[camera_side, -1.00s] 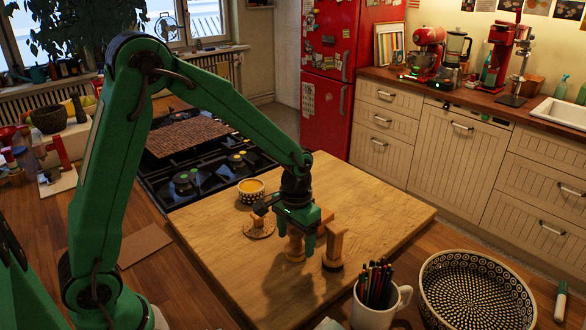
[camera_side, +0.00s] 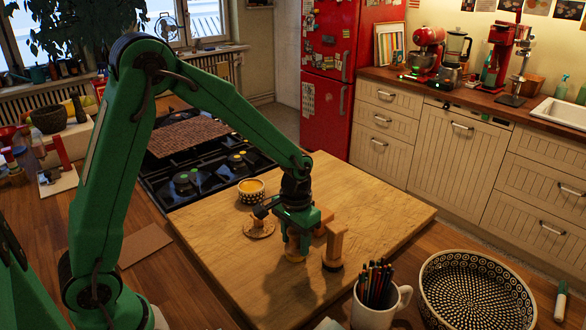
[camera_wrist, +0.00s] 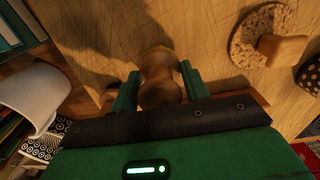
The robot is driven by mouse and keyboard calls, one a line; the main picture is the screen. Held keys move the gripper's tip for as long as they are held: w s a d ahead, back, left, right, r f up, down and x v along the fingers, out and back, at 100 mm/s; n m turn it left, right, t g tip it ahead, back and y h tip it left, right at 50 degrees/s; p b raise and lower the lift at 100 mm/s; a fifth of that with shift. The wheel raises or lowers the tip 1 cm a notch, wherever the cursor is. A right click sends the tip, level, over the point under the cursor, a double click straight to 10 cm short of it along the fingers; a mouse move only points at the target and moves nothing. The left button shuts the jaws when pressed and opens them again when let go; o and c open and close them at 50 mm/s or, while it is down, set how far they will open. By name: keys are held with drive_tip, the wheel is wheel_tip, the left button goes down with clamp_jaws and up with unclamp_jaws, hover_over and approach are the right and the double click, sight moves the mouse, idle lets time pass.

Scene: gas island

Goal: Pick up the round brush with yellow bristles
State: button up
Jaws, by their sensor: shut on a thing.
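My gripper (camera_side: 298,247) points down over the wooden board and is shut on a brush with a turned wooden handle. In the wrist view the handle of this brush (camera_wrist: 159,68) stands between my two fingers (camera_wrist: 160,90). In the side view its pale round base (camera_side: 294,257) shows under my fingers, on or very near the board. A second wooden brush (camera_side: 334,245) with a dark base stands upright just right of my gripper. A flat round piece with a wooden knob (camera_side: 259,229) lies to the left.
A patterned bowl with yellow contents (camera_side: 251,191) stands behind on the board (camera_side: 390,205). A mug of pencils (camera_side: 376,300) and a large patterned bowl (camera_side: 475,290) stand in front at right. The stove (camera_side: 210,178) lies behind left. The board's right side is clear.

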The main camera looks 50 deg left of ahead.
drive_tip(key=shift+r, duration=0.15)
drive_tip(key=shift+r, duration=0.5)
drive_tip(key=r, duration=0.3)
drive_tip(key=shift+s+d+r, duration=0.15)
drive_tip(key=shift+d, duration=0.15)
drive_tip(key=s+d+r, duration=0.6)
drive_tip(key=d, duration=0.3)
drive_tip(key=shift+s+r, duration=0.2)
